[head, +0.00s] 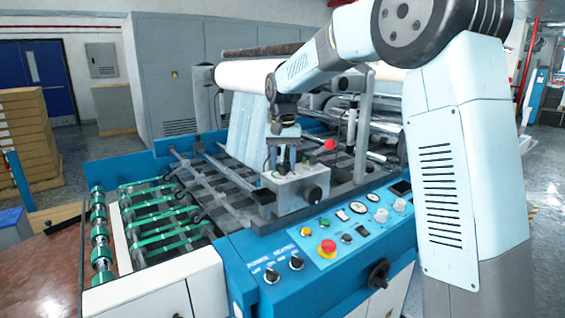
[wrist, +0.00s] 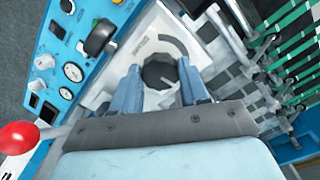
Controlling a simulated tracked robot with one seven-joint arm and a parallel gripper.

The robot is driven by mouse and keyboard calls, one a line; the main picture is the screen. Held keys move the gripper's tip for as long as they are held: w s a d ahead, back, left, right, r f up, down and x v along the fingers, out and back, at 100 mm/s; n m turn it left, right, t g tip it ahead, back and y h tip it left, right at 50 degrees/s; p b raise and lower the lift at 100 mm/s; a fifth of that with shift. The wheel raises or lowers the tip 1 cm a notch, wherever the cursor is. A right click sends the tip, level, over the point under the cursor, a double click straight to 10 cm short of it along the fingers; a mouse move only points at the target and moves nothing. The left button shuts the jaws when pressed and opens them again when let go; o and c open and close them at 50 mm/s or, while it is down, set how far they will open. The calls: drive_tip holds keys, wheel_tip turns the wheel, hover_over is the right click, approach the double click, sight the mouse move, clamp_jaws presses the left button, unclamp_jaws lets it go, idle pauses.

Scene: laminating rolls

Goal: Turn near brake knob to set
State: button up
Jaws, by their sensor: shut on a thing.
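A pale grey box (head: 292,192) stands on the near side of the machine, at the edge of the blue panel. In the wrist view a dark round knob (wrist: 157,71) with a pointer line sits on the box's light top plate (wrist: 140,45), beside a curved dark scale mark and small lettering I cannot read. My gripper (head: 284,160) points down over the box, and its two blue fingers (wrist: 160,80) are shut on the knob, one on each side. In the head view the fingers mostly hide the knob.
A black side knob (head: 316,194) sticks out of the box. A red ball-ended lever (head: 329,145) stands close by. The blue control panel (head: 340,228) carries gauges, switches and a red emergency button (head: 327,248). Green-belted rollers (head: 160,220) lie to the left.

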sight(283, 165)
drive_tip(key=shift+m, duration=0.5)
drive_tip(key=shift+f, duration=0.1)
drive_tip(key=o, duration=1.1)
drive_tip(key=shift+c, duration=0.2)
wheel_tip(283, 165, up, 14)
